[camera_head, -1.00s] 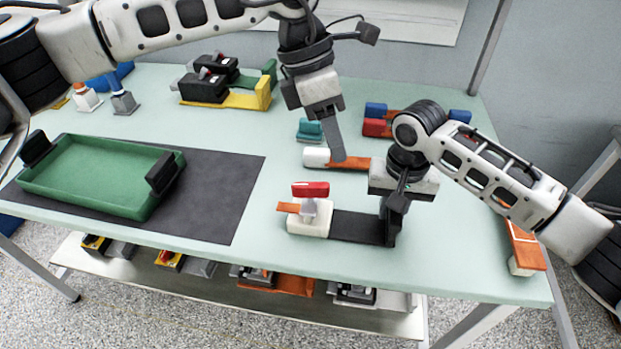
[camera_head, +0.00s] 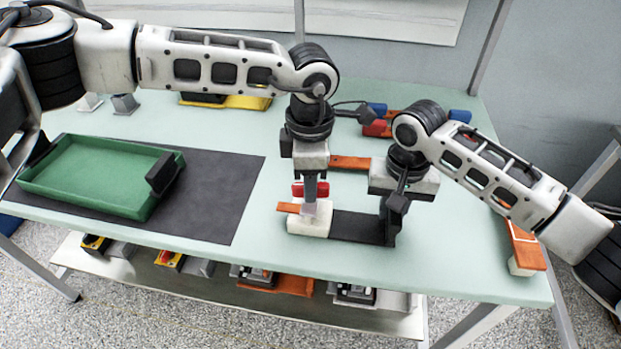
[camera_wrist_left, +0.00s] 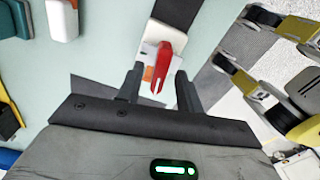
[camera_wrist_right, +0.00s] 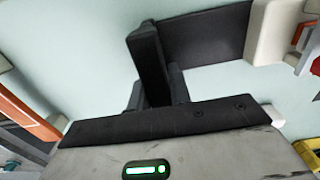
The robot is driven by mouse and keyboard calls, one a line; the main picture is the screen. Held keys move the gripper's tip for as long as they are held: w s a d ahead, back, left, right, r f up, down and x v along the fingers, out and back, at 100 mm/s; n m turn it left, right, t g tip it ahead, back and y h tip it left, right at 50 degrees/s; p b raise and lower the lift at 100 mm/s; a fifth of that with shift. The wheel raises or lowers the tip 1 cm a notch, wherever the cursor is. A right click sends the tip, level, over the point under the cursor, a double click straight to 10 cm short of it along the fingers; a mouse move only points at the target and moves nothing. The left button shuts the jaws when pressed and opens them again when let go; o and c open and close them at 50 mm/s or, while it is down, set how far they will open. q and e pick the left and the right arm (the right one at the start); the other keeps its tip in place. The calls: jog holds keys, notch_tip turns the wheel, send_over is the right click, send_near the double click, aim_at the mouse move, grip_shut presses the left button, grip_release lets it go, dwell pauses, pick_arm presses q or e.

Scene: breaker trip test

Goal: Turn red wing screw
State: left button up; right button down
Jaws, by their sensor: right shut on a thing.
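The red wing screw (camera_head: 298,189) sits on a white block (camera_head: 308,228) with an orange tab (camera_head: 288,207) and a flat black handle (camera_head: 360,227). In the left wrist view the red wing (camera_wrist_left: 164,62) lies between the two spread fingers of my left gripper (camera_wrist_left: 160,74), with gaps on both sides. In the head view my left gripper (camera_head: 312,202) points down at the screw and partly hides it. My right gripper (camera_head: 393,222) is shut on the black handle's right end; the handle also shows in the right wrist view (camera_wrist_right: 208,35).
A green tray (camera_head: 100,180) stands on a dark mat (camera_head: 215,200) at the left. Behind the arms are an orange piece (camera_head: 350,162) and red and blue blocks (camera_head: 376,128). An orange and white piece (camera_head: 525,248) is at the right edge. The tabletop in front of the right gripper is clear.

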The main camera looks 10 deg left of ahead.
pick_arm(q)
jog(key=shift+f, duration=0.4)
grip_shut()
